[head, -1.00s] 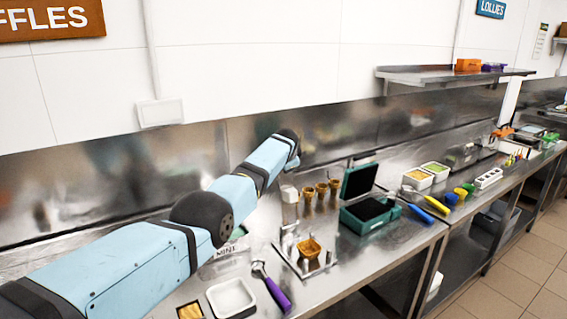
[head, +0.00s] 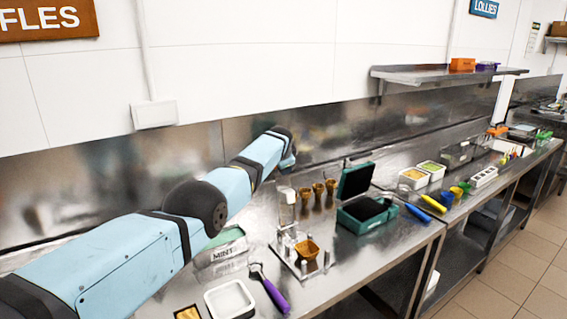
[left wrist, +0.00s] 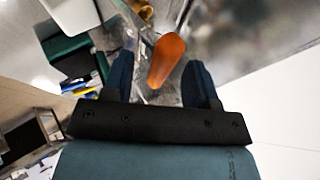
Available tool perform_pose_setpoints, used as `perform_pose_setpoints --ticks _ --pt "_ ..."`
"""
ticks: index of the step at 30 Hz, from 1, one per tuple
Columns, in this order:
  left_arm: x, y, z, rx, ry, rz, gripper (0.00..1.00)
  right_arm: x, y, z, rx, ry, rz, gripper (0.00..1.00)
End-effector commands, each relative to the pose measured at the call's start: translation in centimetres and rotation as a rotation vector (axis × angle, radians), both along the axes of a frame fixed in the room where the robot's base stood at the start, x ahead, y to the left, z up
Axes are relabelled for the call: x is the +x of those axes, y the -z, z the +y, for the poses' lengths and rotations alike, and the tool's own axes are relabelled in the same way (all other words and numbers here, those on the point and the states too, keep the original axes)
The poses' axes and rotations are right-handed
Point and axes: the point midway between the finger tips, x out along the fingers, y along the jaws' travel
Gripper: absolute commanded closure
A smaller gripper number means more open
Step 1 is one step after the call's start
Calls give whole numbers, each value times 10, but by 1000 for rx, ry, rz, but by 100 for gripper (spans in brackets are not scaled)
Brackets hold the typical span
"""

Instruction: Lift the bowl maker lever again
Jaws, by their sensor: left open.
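In the left wrist view an orange rounded handle (left wrist: 166,62), apparently the lever grip, lies between the two fingers of my open left gripper (left wrist: 159,66). A gap shows on each side of it. In the head view my left arm reaches toward the back wall, with its far end above the counter; the fingers and orange handle cannot be made out there. A metal stand with posts (head: 297,262), possibly the bowl maker, holds a golden waffle bowl (head: 306,249). A teal box (head: 368,213) with its dark lid raised stands right of it. My right gripper is not in view.
Several brown cones (head: 318,194) stand behind the metal stand. The teal box also shows in the left wrist view (left wrist: 72,58).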

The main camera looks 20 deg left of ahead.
Motion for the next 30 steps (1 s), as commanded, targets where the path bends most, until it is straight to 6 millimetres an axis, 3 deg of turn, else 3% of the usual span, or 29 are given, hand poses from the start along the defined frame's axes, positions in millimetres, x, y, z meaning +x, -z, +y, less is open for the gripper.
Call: perform_pose_setpoints --ticks 1,14,23,30 --pt "-2 8 8 6 -6 8 55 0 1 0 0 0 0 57" --pt "-3 3 7 7 -8 8 55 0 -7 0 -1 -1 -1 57" --pt "-19 -19 2 6 -7 3 55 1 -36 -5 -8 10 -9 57" --pt "-39 -41 -8 5 -4 -5 55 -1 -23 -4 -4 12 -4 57"
